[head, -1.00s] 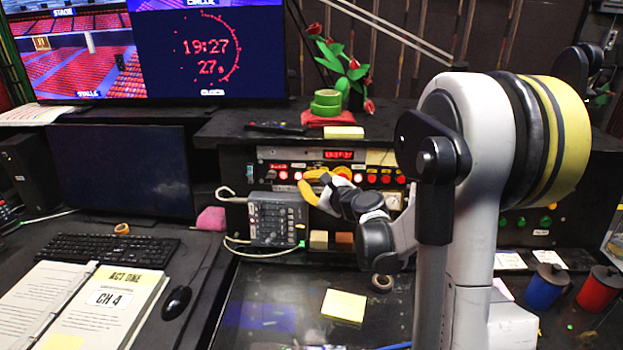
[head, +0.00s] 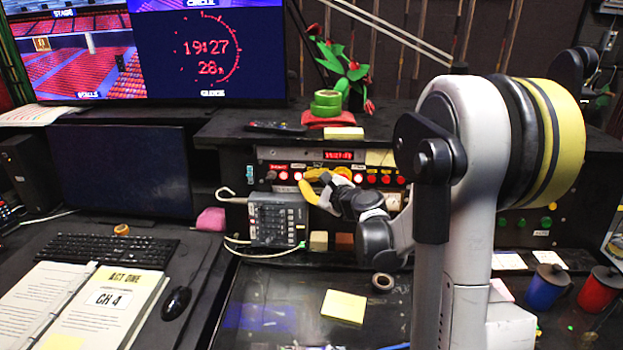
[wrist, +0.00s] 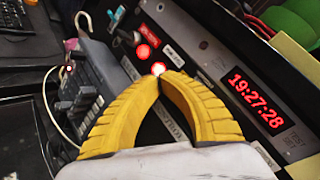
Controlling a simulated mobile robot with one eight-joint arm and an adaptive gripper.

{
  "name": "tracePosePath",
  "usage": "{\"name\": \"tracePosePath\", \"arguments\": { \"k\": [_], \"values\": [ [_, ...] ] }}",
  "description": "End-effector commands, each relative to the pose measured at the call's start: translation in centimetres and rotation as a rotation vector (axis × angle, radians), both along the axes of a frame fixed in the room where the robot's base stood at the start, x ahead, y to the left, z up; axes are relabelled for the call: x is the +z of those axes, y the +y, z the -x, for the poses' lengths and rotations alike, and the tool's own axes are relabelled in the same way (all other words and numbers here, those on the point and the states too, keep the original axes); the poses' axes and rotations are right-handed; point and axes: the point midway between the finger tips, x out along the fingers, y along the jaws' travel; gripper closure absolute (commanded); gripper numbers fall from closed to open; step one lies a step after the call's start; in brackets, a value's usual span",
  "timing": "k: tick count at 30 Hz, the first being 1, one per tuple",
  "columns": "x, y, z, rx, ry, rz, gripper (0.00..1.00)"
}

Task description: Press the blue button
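My gripper (head: 303,186) has yellow fingers and is in front of the control panel (head: 262,156) at the back of the desk. In the wrist view, its two fingertips (wrist: 158,78) meet, with nothing visible held between them. A lit red-white button (wrist: 158,68) shows right at the fingertips; I cannot tell whether they touch it. Two more red buttons, a near one (wrist: 142,52) and a farther one (wrist: 143,29), lie beyond it. In the head view, lit red buttons (head: 371,178) continue to the right. I cannot make out a blue button in either view.
A grey box with a cable (head: 272,222) stands left of my gripper. A ledge above the panel carries green tape (head: 326,100) and a dark remote (head: 275,127). Green buttons (head: 520,222) are at the right. A blue mug (head: 547,287) and red mug (head: 598,290) stand right.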

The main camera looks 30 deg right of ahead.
Motion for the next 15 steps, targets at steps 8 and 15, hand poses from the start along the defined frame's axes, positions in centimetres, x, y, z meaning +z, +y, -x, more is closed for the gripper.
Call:
{"name": "tracePosePath", "arguments": {
  "k": [8, 15],
  "values": [
    [-0.01, -0.08, -0.07, 0.0, 0.0, 0.0, 1.0],
    [0.08, 0.21, 0.34, 0.0, 0.0, 0.0, 1.0]
  ]
}}
